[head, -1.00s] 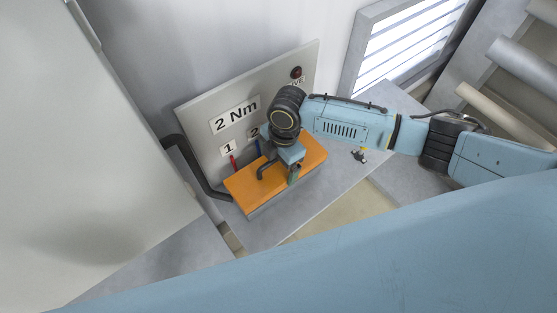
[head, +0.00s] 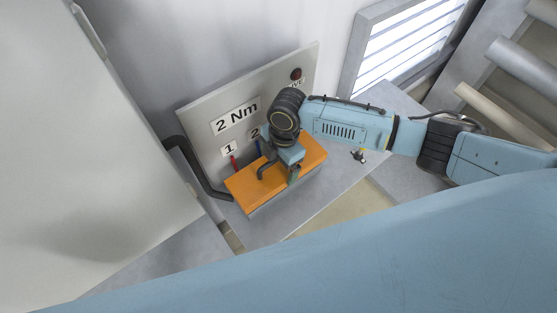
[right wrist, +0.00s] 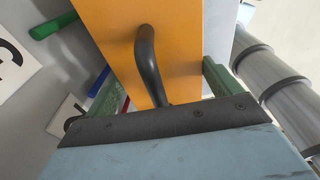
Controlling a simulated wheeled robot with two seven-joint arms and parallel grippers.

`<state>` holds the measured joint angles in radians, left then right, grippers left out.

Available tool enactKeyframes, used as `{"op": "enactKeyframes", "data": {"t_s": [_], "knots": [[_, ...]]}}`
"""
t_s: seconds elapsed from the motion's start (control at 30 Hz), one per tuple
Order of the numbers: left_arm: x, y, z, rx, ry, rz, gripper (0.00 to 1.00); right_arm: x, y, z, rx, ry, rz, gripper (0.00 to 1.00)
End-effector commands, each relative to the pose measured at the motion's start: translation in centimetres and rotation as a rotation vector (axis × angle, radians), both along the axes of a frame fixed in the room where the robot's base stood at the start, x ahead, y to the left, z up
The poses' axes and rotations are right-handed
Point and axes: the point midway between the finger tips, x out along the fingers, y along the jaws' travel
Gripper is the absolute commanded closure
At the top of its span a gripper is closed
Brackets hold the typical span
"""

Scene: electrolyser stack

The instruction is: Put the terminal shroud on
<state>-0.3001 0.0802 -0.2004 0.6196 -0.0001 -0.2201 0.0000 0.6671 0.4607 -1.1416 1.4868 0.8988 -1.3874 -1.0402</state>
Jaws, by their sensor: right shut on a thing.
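The terminal shroud (head: 244,186) is an orange-topped block in front of the grey panel, with a dark curved handle (head: 264,168) on top. My right gripper (head: 292,174) is over its top, shut on the shroud. In the right wrist view the orange face of the shroud (right wrist: 115,35) and the dark handle (right wrist: 147,60) show between the green fingers of my gripper (right wrist: 160,88). The exact contact of the fingers is hidden. Whether the shroud is seated or slightly raised is not clear. My left gripper is out of view.
The upright panel (head: 200,117) bears a "2 Nm" label (head: 235,115), numbered tags and a dark red lamp (head: 296,73). A small fitting (head: 358,155) lies on the grey surface at right.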

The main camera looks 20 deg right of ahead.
Motion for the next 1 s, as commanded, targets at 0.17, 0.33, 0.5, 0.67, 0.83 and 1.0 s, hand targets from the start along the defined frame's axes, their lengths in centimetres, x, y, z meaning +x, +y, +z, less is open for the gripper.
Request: {"op": "enactKeyframes", "data": {"t_s": [0.17, 0.33, 0.5, 0.67, 0.83, 1.0], "knots": [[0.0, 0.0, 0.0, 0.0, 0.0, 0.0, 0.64, 0.0, 0.0, 0.0, 0.0, -0.001, 0.0, 0.37], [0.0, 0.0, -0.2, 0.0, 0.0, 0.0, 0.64, 0.0, 0.0, -0.2, 0.0, -0.001, 0.0, 0.37], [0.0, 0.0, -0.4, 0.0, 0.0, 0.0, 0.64, 0.0, 0.0, -0.7, 0.001, -0.001, 0.0, 0.37], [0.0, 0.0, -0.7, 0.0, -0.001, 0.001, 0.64, 0.0, 0.0, -1.1, 0.001, -0.001, 0.0, 0.37], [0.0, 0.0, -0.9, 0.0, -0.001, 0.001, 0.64, 0.0, 0.0, -1.5, 0.001, -0.001, 0.0, 0.37], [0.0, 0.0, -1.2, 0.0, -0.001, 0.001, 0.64, 0.0, 0.0, -1.9, 0.001, -0.001, 0.0, 0.37]]}}
